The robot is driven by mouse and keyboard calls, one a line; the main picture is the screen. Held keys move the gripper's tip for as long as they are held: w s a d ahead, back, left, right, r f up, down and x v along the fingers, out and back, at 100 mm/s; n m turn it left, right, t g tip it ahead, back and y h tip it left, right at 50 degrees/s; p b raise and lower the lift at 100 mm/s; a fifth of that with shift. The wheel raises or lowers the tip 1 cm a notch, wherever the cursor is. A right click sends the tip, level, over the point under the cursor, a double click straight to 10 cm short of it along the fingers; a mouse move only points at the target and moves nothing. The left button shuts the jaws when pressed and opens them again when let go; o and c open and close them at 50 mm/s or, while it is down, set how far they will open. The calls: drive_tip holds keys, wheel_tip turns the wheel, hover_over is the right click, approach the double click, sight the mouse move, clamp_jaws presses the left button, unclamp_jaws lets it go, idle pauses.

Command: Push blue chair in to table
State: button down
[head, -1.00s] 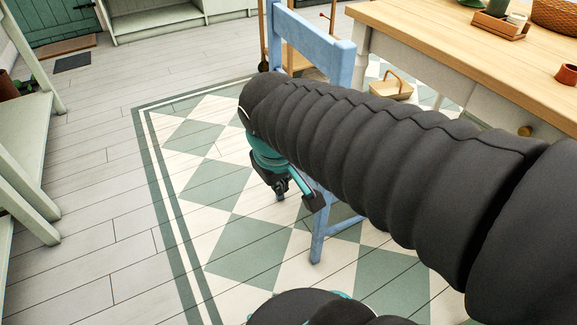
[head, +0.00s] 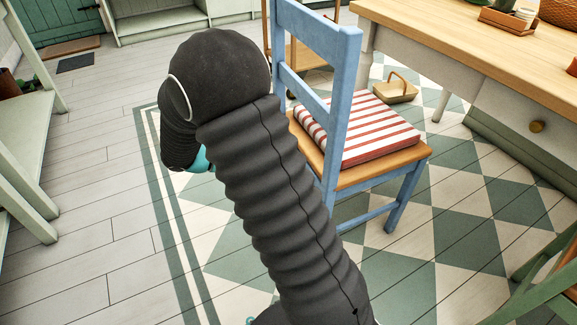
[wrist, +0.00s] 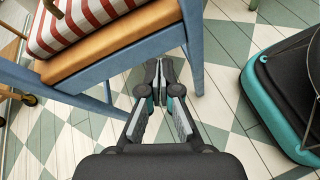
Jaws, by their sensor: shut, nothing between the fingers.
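The blue chair (head: 345,115) stands upright on the checked floor in the head view, with its backrest toward my arm. A red-and-white striped cushion (head: 365,128) lies on its wooden seat. The wooden-topped table (head: 450,45) is beyond it and to the right, and floor shows between the two. In the wrist view the chair's blue frame (wrist: 105,75) fills the upper left. My gripper (wrist: 163,68) is shut and empty, with its fingertips just below the chair's side rail in that picture. I cannot tell whether they touch. In the head view my arm hides the gripper.
A basket (head: 396,90) sits on the floor beyond the chair. A green wooden chair (head: 545,270) is at the lower right. Pale shelving (head: 25,130) stands at the left. Open plank floor (head: 95,190) lies left of the checked area.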

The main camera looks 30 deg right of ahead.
drive_tip(key=w+a+f+n+t+h+b, duration=0.1)
drive_tip(key=w+a+f+n+t+h, duration=0.2)
drive_tip(key=w+f+n+h, duration=0.55)
drive_tip(key=d+f+m+y+b, duration=0.1)
drive_tip(key=d+f+m+y, duration=0.1)
drive_tip(key=d, duration=1.1)
drive_tip(key=shift+s+d+f+y, duration=0.3)
drive_tip(key=shift+y, duration=0.35)
drive_tip(key=shift+m, duration=0.25)
